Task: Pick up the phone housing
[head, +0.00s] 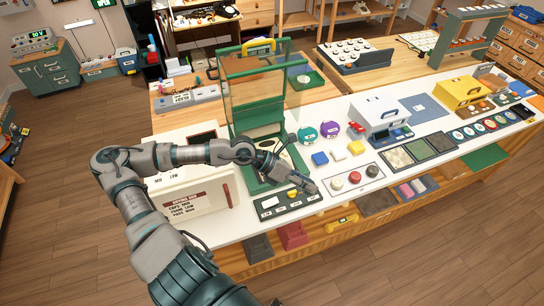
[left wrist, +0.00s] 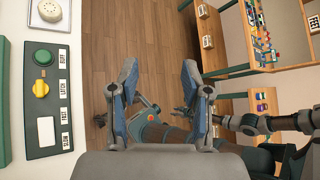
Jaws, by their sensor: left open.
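I cannot tell for sure which thing is the phone housing. A white box with a handle and blue front parts (head: 380,112) and a yellow box with a handle (head: 460,92) stand on the white counter (head: 225,240). My left gripper (head: 304,182) is over the counter's front, beside the dark control panel (head: 283,206). That panel, with a green button and yellow knob, also shows there (left wrist: 44,105). A dark jointed arm, seemingly my right, shows at right; its jaws are unclear.
A green frame with clear panes (head: 258,95) stands behind my left forearm. Teal (head: 307,134) and purple (head: 330,130) round pieces lie right of it. A tray with three round buttons (head: 355,179) is right of the gripper. Grey and dark pads (head: 421,148) lie beyond.

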